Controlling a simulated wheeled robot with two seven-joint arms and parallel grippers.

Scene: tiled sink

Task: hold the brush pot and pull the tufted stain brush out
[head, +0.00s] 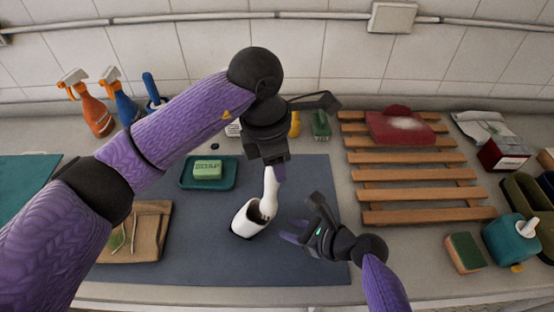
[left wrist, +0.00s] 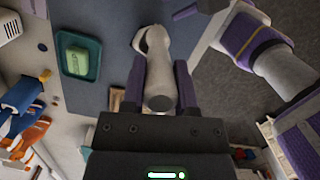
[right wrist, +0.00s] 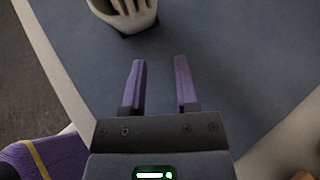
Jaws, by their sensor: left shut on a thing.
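The white brush pot (head: 243,224) stands on the dark mat at the middle of the head view, its dark opening showing. The white handle of the tufted stain brush (head: 270,190) rises from the pot's opening. My left gripper (head: 278,173) is shut on the upper end of this handle; the left wrist view shows the handle (left wrist: 158,88) between its fingers. My right gripper (head: 290,231) is open and empty, just right of the pot and apart from it. In the right wrist view the pot (right wrist: 124,20) is cut off by the top edge. The tuft is not clearly visible.
A wooden slatted rack (head: 430,215) is at right. Spray bottles (head: 97,115) stand at back left. A sponge (head: 464,253) lies at right.

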